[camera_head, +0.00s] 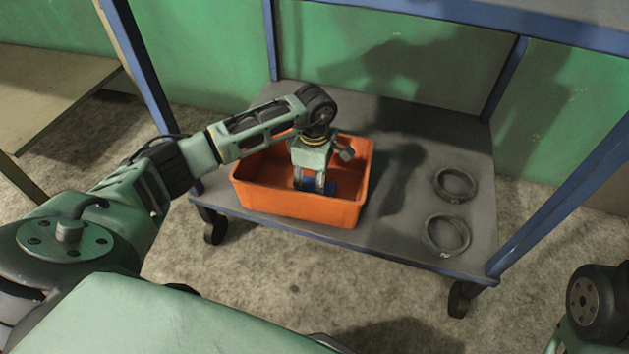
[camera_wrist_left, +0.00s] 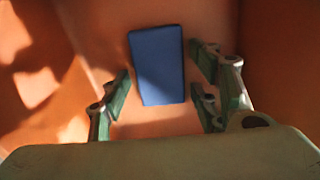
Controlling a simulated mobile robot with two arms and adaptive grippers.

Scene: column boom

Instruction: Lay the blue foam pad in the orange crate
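The orange crate (camera_head: 300,205) stands on the lower shelf of a cart, toward its left end. The blue foam pad (camera_wrist_left: 158,65) lies flat on the crate's floor in the left wrist view. In the head view only a bit of the pad (camera_head: 309,185) shows between the fingers. My left gripper (camera_head: 309,182) reaches down into the crate. In the left wrist view its fingers (camera_wrist_left: 163,97) are spread on either side of the pad, with a visible gap on each side. My right gripper is out of view.
Two dark rings (camera_head: 446,234) lie on the grey shelf (camera_head: 400,215) right of the crate. Blue cart posts (camera_head: 565,200) rise at the corners, and an upper shelf (camera_head: 560,20) overhangs the back. A bare shelf area lies between crate and rings.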

